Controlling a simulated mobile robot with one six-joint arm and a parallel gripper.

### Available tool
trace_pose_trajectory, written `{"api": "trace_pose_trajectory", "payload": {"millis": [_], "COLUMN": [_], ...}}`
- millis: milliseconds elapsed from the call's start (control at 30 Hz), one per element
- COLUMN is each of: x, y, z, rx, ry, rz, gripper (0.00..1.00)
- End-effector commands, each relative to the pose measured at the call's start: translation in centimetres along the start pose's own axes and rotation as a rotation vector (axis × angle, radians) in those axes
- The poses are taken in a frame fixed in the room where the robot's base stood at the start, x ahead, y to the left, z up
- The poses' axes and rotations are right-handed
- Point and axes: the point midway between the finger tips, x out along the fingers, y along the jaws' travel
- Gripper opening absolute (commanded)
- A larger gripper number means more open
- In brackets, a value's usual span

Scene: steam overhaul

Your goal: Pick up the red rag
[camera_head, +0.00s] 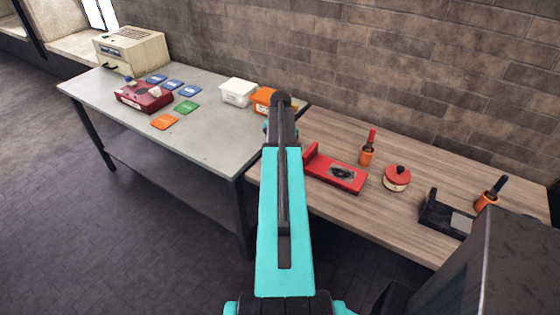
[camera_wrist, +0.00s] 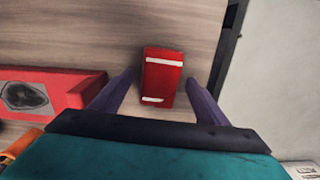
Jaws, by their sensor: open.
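The red rag (camera_wrist: 163,72), a folded red block with two white stripes, lies on the wooden bench top in the wrist view. My gripper (camera_wrist: 157,80) is open, with one purple finger on each side of the rag and a small gap on both sides. I cannot tell how high the fingers are above the bench. In the head view my arm hides the rag and the gripper.
A red fixture with a dark oval (camera_head: 340,174) stands close by; it also shows left in the wrist view (camera_wrist: 55,90). Orange-handled tools (camera_head: 367,154) and a red-lidded round tin (camera_head: 397,178) stand farther right. The grey table (camera_head: 205,140) adjoins at left.

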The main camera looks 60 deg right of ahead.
Motion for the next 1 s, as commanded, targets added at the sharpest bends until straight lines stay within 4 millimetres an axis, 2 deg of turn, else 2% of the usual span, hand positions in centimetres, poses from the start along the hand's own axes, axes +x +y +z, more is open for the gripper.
{"api": "trace_pose_trajectory", "payload": {"millis": [367,400,667,1000], "x": [-0.03,-0.04,-0.04,-0.14], "y": [-0.02,-0.02,-0.03,-0.05], "z": [0.01,0.01,0.02,0.02], "rx": [0.000,0.000,-0.001,-0.001], "ry": [0.000,0.000,0.000,0.001], "rz": [0.000,0.000,0.000,0.000], "gripper": [0.69,0.67,0.24,0.24]}}
